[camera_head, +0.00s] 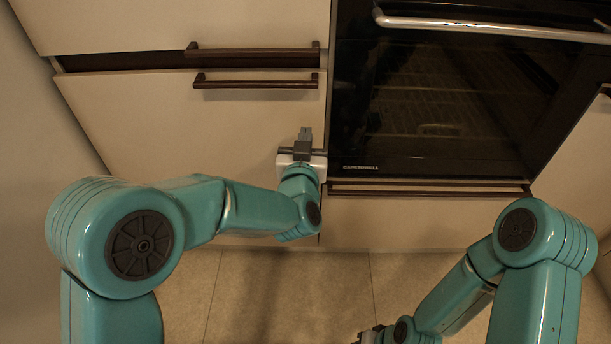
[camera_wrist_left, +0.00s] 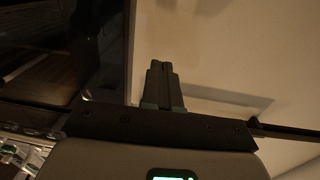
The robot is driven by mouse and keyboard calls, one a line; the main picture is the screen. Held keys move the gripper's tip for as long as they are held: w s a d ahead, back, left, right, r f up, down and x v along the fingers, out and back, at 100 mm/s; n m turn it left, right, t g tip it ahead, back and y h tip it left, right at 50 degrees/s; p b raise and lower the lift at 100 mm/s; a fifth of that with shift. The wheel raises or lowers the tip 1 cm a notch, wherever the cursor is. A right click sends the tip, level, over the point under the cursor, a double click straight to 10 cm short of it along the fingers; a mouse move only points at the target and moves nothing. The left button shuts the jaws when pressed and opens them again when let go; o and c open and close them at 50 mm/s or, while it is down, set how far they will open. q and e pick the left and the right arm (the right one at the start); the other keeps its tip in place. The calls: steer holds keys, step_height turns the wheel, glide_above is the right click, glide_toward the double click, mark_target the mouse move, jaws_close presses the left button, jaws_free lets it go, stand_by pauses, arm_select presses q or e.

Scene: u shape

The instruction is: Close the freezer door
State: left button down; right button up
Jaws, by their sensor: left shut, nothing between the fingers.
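The lower beige panel (camera_head: 190,125) at the left, with a dark bar handle (camera_head: 255,84) along its top edge, appears to be the freezer door. It looks at most slightly ajar; how far is hard to tell. My left gripper (camera_head: 305,133) is shut and empty in front of the panel's right part, below the handle and beside the oven. Whether it touches the panel is unclear. In the left wrist view the closed fingers (camera_wrist_left: 160,80) point toward the beige surface (camera_wrist_left: 220,60). My right gripper (camera_head: 370,335) barely shows at the bottom edge; its fingers are hidden.
An upper beige panel (camera_head: 150,22) with a similar handle (camera_head: 250,52) sits above a dark gap. A black oven (camera_head: 430,95) with a metal handle (camera_head: 490,28) stands to the right, above a low drawer front (camera_head: 420,215). Tiled floor (camera_head: 280,285) lies below.

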arm_select(q)
steer(key=s+p, duration=0.1)
steer(key=s, duration=0.7)
steer(key=a+f+n+g+y, duration=0.2)
steer(key=a+f+g+y, duration=0.1)
steer(key=a+f, duration=0.85)
steer(key=s+a+f+g, duration=0.2)
steer(key=a+f, duration=0.1)
steer(key=f, duration=0.3)
steer(key=s+a+f+g, duration=0.2)
steer(key=a+f, duration=0.1)
steer(key=f, duration=0.3)
steer(key=s+d+f+g+h, duration=0.2)
steer(key=s+f+g+h, duration=0.3)
steer(key=s+f, duration=0.6)
steer(key=s+d+n+g+h+p, duration=0.1)
steer(key=s+d+g, duration=0.35)
steer(key=s, duration=0.65)
step_height(320, 180, up, 30)
steer(key=g+p, duration=0.1)
steer(key=p, duration=2.9)
steer(key=shift+w+f, duration=0.15)
